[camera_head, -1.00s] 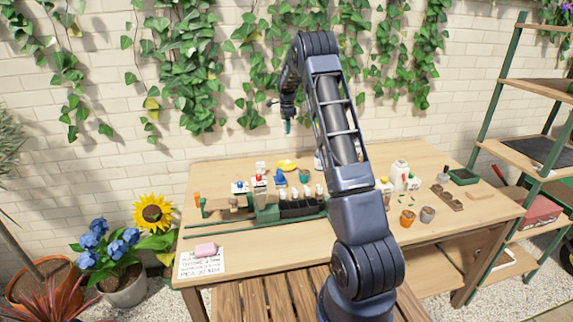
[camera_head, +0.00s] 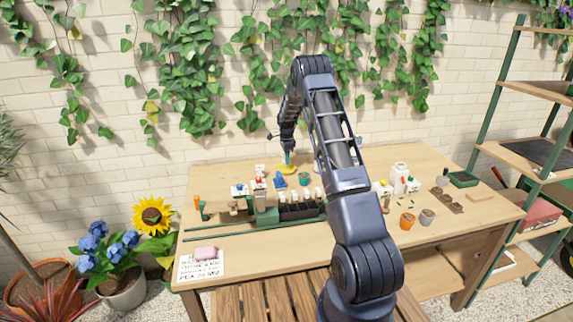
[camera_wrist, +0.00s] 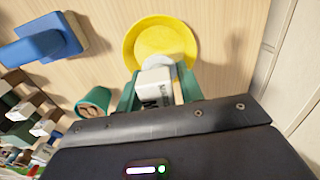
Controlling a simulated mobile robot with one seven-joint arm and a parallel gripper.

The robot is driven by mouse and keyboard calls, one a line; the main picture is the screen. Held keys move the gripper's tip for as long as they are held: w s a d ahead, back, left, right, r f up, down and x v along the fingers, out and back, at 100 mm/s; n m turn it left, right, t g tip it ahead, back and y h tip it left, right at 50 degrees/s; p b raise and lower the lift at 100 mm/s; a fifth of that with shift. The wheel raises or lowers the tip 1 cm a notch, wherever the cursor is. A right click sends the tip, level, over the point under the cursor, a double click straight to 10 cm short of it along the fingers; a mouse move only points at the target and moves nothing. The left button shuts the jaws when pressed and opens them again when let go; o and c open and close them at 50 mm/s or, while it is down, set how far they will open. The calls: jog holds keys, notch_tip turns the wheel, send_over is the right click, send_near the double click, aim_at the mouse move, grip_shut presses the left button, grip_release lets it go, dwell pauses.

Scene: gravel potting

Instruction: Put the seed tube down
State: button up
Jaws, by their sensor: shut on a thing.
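My gripper (camera_head: 288,158) is low over the back of the potting table, above a yellow dish (camera_head: 294,170). In the wrist view my gripper (camera_wrist: 160,84) has its green fingers shut on the white seed tube (camera_wrist: 155,90), which has dark print and a pale round end. The tube's end overlaps the near rim of the yellow dish (camera_wrist: 143,42) in that view. I cannot tell whether the tube touches the dish. In the head view the tube is too small to make out.
A blue object (camera_head: 279,182) and a green cup (camera_head: 305,180) stand close to the dish. A dark compartment tray (camera_head: 300,212) is in front of them. Small pots (camera_head: 408,219) and a white bottle (camera_head: 400,175) are at the right. The table's front is mostly clear.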

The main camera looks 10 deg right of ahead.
jog(key=shift+f, duration=1.55)
jog(key=shift+f, duration=0.15)
jog(key=o, duration=1)
